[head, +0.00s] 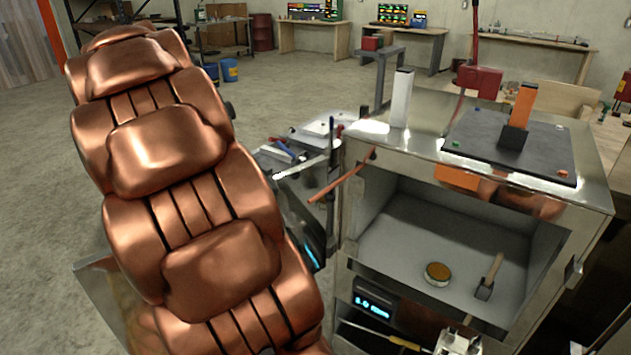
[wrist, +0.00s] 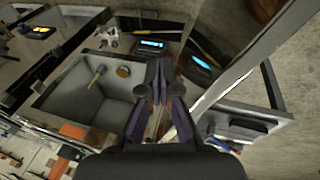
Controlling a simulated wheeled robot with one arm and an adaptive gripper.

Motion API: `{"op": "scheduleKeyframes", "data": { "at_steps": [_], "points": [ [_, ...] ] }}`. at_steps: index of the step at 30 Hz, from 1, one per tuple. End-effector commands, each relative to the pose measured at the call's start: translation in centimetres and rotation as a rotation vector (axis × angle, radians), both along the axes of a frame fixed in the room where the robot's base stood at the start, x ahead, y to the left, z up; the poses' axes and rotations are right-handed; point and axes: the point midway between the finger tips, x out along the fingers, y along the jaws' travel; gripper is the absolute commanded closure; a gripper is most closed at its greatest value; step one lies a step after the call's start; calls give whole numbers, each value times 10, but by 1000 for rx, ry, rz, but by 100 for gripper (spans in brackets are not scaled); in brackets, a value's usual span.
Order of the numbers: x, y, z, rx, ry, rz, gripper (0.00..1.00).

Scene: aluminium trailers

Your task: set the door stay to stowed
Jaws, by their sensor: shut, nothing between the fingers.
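An orange-copper rod (head: 341,178), which looks like the door stay, slants down to the left from the upper front left corner of the metal cabinet (head: 386,143). I cannot make it out for sure in the wrist view. My gripper (wrist: 158,72) is shut and empty in the wrist view, in front of the cabinet's open compartment (wrist: 75,88) and close to a shiny panel edge. Whether it touches anything there, I cannot tell.
The open compartment holds a round brass-topped tin (head: 437,274) and a small mallet (head: 489,278). A lit blue display (head: 372,306) is below. A black plate (head: 468,137) with an orange handle (head: 523,103) and a pale upright block (head: 401,98) are on top.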

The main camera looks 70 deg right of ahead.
Motion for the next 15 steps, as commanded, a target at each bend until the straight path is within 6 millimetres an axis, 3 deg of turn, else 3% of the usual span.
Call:
{"op": "scheduleKeyframes", "data": {
  "at_steps": [1,9,15],
  "points": [
    [2,-23,9,-32,1,-101,100],
    [-11,-127,23,-209,8,-629,100],
    [-35,-189,26,-323,8,-965,100]
  ]
}}
